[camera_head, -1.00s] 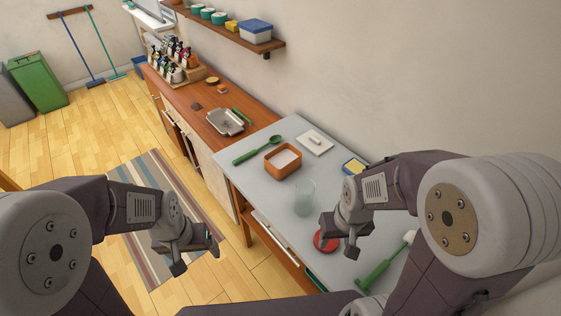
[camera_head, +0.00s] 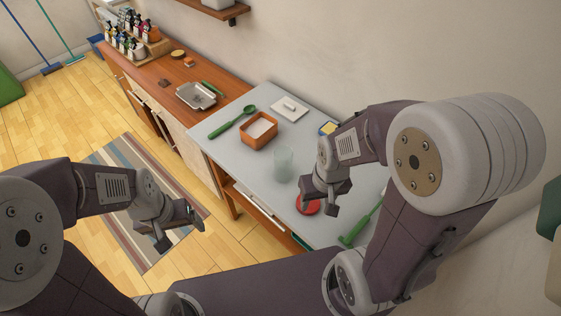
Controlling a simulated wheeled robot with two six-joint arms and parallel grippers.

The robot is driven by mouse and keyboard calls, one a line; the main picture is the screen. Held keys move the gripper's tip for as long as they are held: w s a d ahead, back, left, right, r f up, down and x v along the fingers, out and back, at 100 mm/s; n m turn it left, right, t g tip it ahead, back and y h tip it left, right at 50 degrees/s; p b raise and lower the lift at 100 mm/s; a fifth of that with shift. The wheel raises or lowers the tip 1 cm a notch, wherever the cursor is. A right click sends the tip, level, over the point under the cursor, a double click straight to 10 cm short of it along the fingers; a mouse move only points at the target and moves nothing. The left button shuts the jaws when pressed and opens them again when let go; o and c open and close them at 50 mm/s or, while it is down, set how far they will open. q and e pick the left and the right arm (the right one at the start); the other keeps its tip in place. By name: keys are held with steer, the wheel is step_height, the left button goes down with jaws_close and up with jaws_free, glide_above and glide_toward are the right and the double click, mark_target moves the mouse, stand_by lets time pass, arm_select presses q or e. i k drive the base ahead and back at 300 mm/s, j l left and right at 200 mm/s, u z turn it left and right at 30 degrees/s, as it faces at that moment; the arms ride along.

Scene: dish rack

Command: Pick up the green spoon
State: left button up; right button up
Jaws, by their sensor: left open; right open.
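The green spoon (camera_head: 231,123) lies on the grey tabletop near its far left edge, beside a square orange container. My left gripper (camera_head: 181,229) is open and empty, out over the floor and striped rug, well apart from the spoon. My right gripper (camera_head: 320,200) is open above the table's near part, over a red round object that it partly hides. It is also well apart from the spoon.
On the grey table (camera_head: 216,148) stand the orange container (camera_head: 258,140), a clear glass (camera_head: 283,165), a white lidded item (camera_head: 289,108), the red object (camera_head: 308,207) and a green-handled brush (camera_head: 360,226). A wooden counter (camera_head: 150,75) with a metal tray (camera_head: 196,96) adjoins it.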

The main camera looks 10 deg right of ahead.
mark_target(250, 109)
steer(key=i+j+z, duration=0.2)
steer(key=j+z, duration=0.25)
steer(key=i+j+z, duration=0.2)
steer(key=z, duration=0.2)
steer(key=i+j+z, duration=0.1)
steer(key=j+z, duration=0.75)
steer(key=j, duration=0.1)
